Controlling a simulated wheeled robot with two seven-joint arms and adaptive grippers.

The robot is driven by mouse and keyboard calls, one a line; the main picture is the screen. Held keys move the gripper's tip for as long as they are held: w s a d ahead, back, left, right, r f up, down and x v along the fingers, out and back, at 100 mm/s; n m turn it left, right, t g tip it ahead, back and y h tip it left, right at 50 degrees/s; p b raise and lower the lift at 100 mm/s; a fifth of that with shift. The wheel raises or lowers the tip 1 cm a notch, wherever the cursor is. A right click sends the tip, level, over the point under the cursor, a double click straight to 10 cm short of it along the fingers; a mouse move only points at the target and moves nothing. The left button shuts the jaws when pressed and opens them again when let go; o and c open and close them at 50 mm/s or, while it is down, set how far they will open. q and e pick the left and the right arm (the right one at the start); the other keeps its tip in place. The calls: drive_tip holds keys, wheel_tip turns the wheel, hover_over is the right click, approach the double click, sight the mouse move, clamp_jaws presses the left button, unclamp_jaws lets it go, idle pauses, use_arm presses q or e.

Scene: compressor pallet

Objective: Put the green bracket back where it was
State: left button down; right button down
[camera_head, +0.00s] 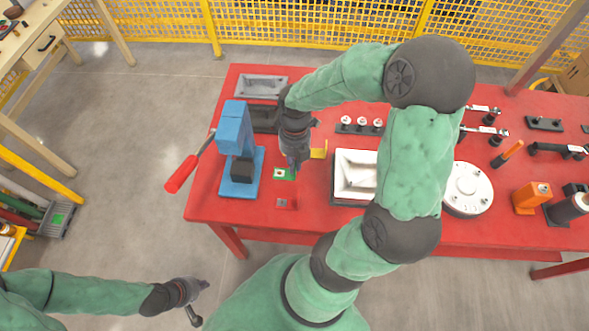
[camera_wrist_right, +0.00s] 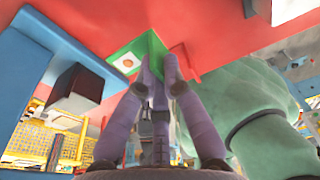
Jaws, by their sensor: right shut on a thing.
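The green bracket (camera_head: 290,176) is at the left part of the red table, right of the blue press; it also shows in the right wrist view (camera_wrist_right: 152,46). A pale face with a round hole shows beside its green part. My right gripper (camera_head: 294,168) reaches down to it, its fingers (camera_wrist_right: 158,72) closed on the bracket's edge. I cannot tell whether the bracket touches the table. My left gripper (camera_head: 200,301) is open and empty, low at the left over the floor, away from the table.
A blue press (camera_head: 236,140) stands close on the left. A yellow bracket (camera_head: 319,149) and a small grey plate (camera_head: 286,203) lie nearby. A white box (camera_head: 345,178) is to the right. A red-handled tool (camera_head: 181,174) juts past the table's left edge.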

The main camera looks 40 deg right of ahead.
drive_tip(key=shift+w+d+f, duration=0.4)
drive_tip(key=shift+f, duration=0.3)
drive_tip(key=f+b, duration=0.1)
drive_tip(key=f, duration=0.1)
drive_tip(key=f+b, duration=0.1)
drive_tip(key=shift+w+d+f, duration=0.15)
drive_tip(key=shift+d+f, duration=0.05)
drive_tip(key=shift+f, duration=0.15)
drive_tip(key=shift+r, duration=0.1)
drive_tip(key=c, duration=1.4)
unclamp_jaws()
drive_tip(key=shift+o, duration=0.2)
wheel_tip(320, 180, up, 12)
drive_tip(key=w+d+p, duration=0.1)
drive_tip(key=p, duration=0.3)
drive_tip(key=shift+d, duration=0.15)
drive_tip(key=shift+w, duration=0.1)
